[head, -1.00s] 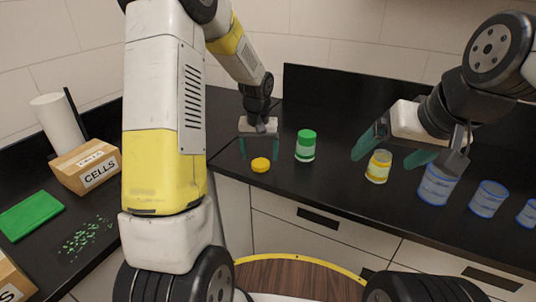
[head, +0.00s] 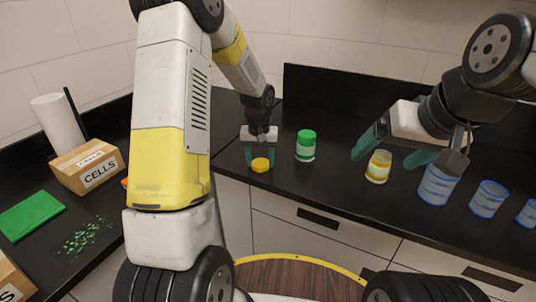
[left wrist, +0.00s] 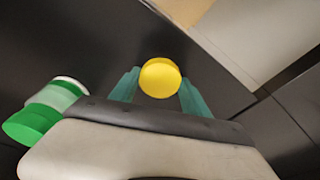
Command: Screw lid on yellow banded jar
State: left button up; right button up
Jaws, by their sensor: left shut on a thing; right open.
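The yellow lid (head: 260,166) lies on the black counter near its front edge, left of the green-lidded jar. My left gripper (head: 260,158) points down at it and is shut on it, with one teal finger on each side. The lid also shows between the fingers in the left wrist view (left wrist: 160,78). The yellow banded jar (head: 378,169) stands upright and lidless on the counter to the right. My right gripper (head: 394,150) is open and empty, its fingers apart above and around the jar's top in the picture; I cannot tell whether they touch it.
A green-lidded jar (head: 306,145) stands between the lid and the yellow banded jar. Several blue-banded jars, one being (head: 488,198), stand at the right. A CELLS box (head: 88,167) and a green mat (head: 30,214) are on the left counter.

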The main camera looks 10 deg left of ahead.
aim_at(256, 168)
pick_arm(q)
jog(key=shift+r, duration=0.1)
jog(key=shift+r, duration=0.6)
notch_tip(256, 168, up, 2)
jog(key=shift+r, duration=0.2)
jog(key=s+d, duration=0.2)
jog(key=s, duration=0.5)
jog(key=s+d+r, duration=0.1)
jog(key=s, duration=0.7)
jog(key=shift+s+d, duration=0.3)
jog(key=shift+d, duration=0.1)
jog(key=shift+w+r, duration=0.1)
jog(key=shift+m, duration=0.5)
jog(key=w+a+f, duration=0.1)
jog(key=w, duration=0.3)
jog(key=w+a+f, duration=0.1)
jog(key=w+a, duration=0.1)
jog(key=w, duration=0.2)
jog(key=w+a, duration=0.1)
jog(key=w, duration=0.3)
jog(key=shift+w+a+f, duration=0.1)
jog(key=shift+a+f, duration=0.25)
jog(key=shift+f, duration=0.05)
